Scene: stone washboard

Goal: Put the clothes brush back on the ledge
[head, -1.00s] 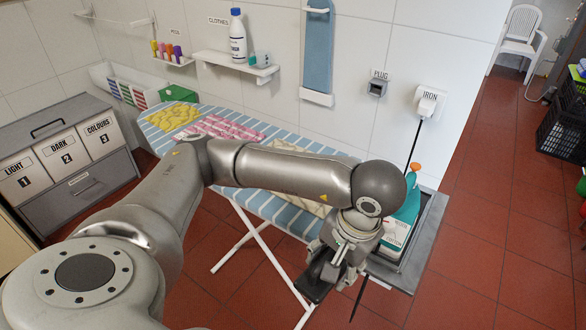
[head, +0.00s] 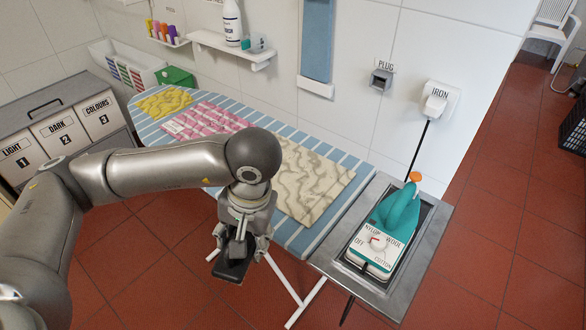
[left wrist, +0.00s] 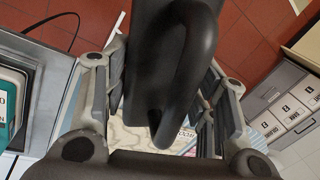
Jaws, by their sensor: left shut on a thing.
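The clothes brush (head: 231,272) is a black piece with a loop handle, held below my left gripper (head: 239,246) in front of the ironing board. In the left wrist view the black brush (left wrist: 145,62) fills the middle, between the gripper's fingers on both sides. My left gripper is shut on it. The brush's underside is hidden. The white ledge (head: 205,39) is on the tiled wall behind the board. It holds a white bottle (head: 232,22) and a small teal-and-white item (head: 257,42). My right gripper is not in view.
The striped ironing board (head: 296,238) carries yellow, pink and cream cloths (head: 310,185). A teal iron (head: 385,235) sits on the grey tray (head: 428,235) at right. A smaller shelf with coloured items (head: 168,38) and laundry bins (head: 65,140) are at left.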

